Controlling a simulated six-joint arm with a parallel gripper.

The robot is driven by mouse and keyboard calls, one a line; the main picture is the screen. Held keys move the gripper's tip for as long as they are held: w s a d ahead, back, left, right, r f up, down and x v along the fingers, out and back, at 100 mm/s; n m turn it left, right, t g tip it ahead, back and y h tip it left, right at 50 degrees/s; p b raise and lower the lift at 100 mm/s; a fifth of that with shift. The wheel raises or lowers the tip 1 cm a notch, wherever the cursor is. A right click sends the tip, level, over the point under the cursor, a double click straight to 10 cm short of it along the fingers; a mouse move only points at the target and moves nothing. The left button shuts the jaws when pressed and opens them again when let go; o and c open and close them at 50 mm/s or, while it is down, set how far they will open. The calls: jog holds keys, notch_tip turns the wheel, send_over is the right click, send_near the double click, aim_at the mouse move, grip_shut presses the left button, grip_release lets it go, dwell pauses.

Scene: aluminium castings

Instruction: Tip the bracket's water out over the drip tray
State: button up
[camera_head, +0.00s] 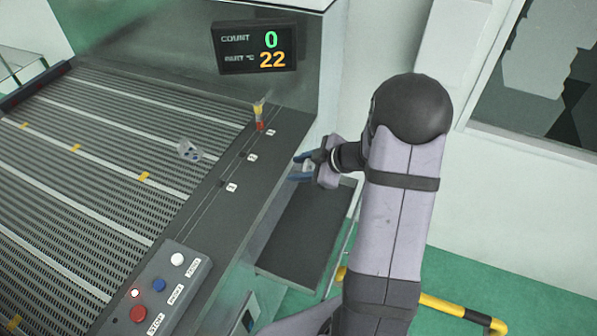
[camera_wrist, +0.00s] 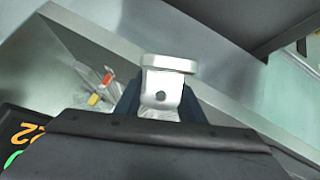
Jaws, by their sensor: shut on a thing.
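My gripper (camera_head: 306,170) is shut on a silver cast bracket (camera_wrist: 165,88), with its two blue fingers (camera_wrist: 127,103) on either side. The bracket has a flat flange across its end and a dark round hole in the face towards the wrist camera. In the head view the bracket is small and mostly hidden between the fingers. The gripper is right of the conveyor's edge, in the air near a dark rectangular tray (camera_head: 312,225), which looks like the drip tray. No water can be made out in the bracket in either view.
Another small casting (camera_head: 188,150) lies on the ribbed conveyor (camera_head: 90,150). A red and yellow lamp (camera_head: 258,116) stands on the conveyor's side rail. A display (camera_head: 254,47) reads 0 and 22. A button box (camera_head: 155,290) sits at the front. A yellow-black rail (camera_head: 440,304) is low at right.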

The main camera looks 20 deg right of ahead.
jog(key=shift+d+f+n+h+b, duration=0.4)
jog(key=shift+d+n+h+b, duration=0.2)
jog(key=shift+h+b, duration=0.85)
jog(key=shift+d+f+n+h+b, duration=0.4)
jog(key=shift+n+h+b, duration=0.25)
jog(key=shift+h+b, duration=0.75)
jog(key=shift+d+f+n+h+b, duration=0.35)
jog(key=shift+d+n+h+b, duration=0.3)
jog(key=shift+h+b, duration=0.8)
jog(key=shift+h+p, duration=0.3)
jog(key=shift+r, duration=0.1)
